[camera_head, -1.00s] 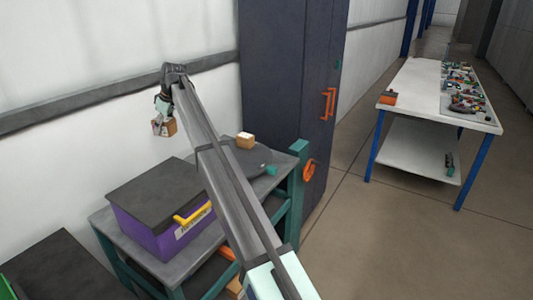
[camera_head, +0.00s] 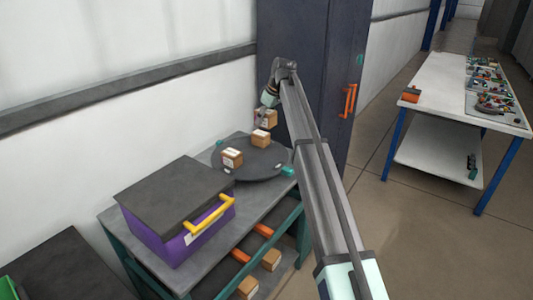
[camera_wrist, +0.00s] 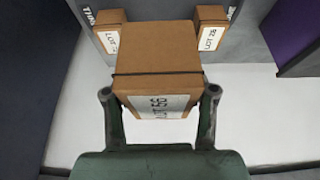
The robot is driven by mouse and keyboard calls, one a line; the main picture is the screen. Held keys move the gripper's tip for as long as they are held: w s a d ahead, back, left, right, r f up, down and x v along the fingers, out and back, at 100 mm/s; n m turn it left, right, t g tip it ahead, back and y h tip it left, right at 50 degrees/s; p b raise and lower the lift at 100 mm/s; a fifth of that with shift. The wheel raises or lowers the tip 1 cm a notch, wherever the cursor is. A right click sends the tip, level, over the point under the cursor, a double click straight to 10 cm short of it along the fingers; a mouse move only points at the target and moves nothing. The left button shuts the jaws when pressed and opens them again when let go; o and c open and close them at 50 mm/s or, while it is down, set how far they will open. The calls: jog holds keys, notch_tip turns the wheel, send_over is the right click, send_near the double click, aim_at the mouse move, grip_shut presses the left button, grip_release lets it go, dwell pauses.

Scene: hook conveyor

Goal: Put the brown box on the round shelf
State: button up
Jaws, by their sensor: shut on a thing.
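My gripper (camera_wrist: 158,100) is shut on a brown box (camera_wrist: 160,50) with a white label, gripped by its two sides. In the head view the held box (camera_head: 268,119) hangs in the air near the far edge of the round shelf (camera_head: 250,170), a dark disc on the workbench. The height of the box above the disc is hard to tell. Two other brown boxes stand on the disc: a left one (camera_head: 232,157) and a right one (camera_head: 260,138). In the wrist view they show beyond the held box, at left (camera_wrist: 108,30) and right (camera_wrist: 211,27).
A purple case (camera_head: 180,240) with a dark lid and yellow handle stands left of the disc. A dark cabinet (camera_head: 310,60) rises at the right, close to my arm. The white wall (camera_head: 120,140) is behind. Brown boxes (camera_head: 271,259) lie on the lower level.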

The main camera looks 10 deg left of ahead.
aim_at(262, 159)
notch_tip(262, 159, down, 17)
jog(key=p, duration=0.4)
jog(key=shift+f, duration=0.1)
jog(key=o, duration=1.2)
jog(key=shift+o, duration=0.2)
jog(key=b+v, duration=0.3)
jog(key=v, duration=0.9)
